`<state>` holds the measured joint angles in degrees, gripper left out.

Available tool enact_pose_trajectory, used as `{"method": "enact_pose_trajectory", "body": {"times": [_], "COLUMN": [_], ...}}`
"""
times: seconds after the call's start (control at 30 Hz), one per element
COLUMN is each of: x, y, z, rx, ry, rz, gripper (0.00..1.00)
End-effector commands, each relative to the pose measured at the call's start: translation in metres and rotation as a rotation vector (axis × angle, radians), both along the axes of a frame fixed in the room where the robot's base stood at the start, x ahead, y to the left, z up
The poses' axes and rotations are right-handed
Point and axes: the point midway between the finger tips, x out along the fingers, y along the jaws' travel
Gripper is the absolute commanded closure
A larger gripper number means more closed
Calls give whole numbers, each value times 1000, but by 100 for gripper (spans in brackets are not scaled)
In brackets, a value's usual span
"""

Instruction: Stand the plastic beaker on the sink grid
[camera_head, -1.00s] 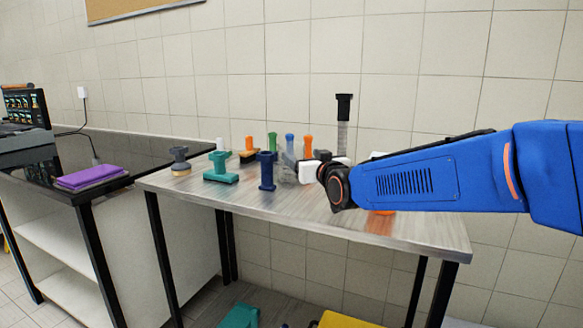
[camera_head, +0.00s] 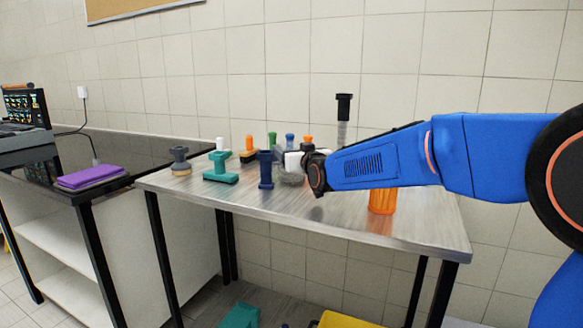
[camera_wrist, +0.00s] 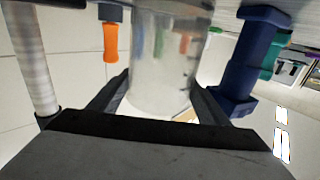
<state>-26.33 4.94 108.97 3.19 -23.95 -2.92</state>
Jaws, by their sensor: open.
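The plastic beaker (camera_wrist: 165,50) is clear and see-through, and fills the upper middle of the wrist view. In the head view only a greyish clear part of it (camera_head: 291,179) shows beside my wrist, which hides the rest. My gripper (camera_wrist: 158,92) is open, with one dark finger on each side of the beaker. I cannot tell whether either finger touches it. I cannot make out the sink grid in either view.
A dark blue stand-like tool (camera_head: 266,170) is close left of the beaker, with a teal one (camera_head: 220,168) beyond. Several coloured-handled items stand behind. The table's front (camera_head: 250,208) is clear.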

Motion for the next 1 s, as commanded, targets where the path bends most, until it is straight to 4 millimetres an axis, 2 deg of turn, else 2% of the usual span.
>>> {"method": "enact_pose_trajectory", "body": {"times": [0.23, 0.27, 0.4, 0.47, 0.77, 1.0], "x": [3, 3, 3, 3, 3, 3], "y": [1, 1, 1, 1, 1, 1], "z": [0, 0, 0, 0, 2, 11], "rx": [0, 0, 0, 0, 0, 0], "ry": [0, 0, 0, 0, -1, -1], "rz": [0, 0, 0, 0, 0, 0], "gripper": [30, 34, 68, 77, 77, 77]}}
